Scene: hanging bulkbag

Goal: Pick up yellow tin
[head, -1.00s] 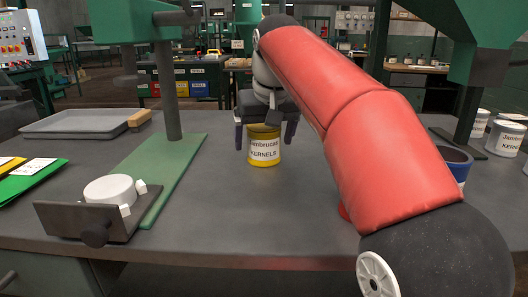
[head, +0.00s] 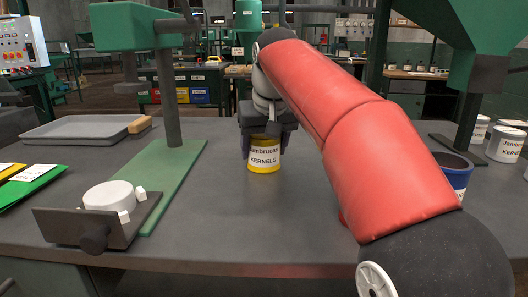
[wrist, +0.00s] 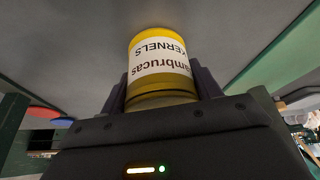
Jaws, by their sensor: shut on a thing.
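The yellow tin (head: 264,155) has a white label reading "KERNELS" and stands upright on the grey table in the head view. My gripper (head: 263,146) is shut on it, with one finger on each side of its upper part. In the wrist view the tin (wrist: 160,66) sits between the two fingers of my gripper (wrist: 163,88), its label upside down. The tin's far side is hidden.
A blue tin (head: 457,176) stands right of my arm, with several white tins (head: 506,142) beyond it. A green stand (head: 172,165), a grey tray (head: 82,130) and a white round piece (head: 110,193) are at left. The table (head: 235,215) in front of the yellow tin is clear.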

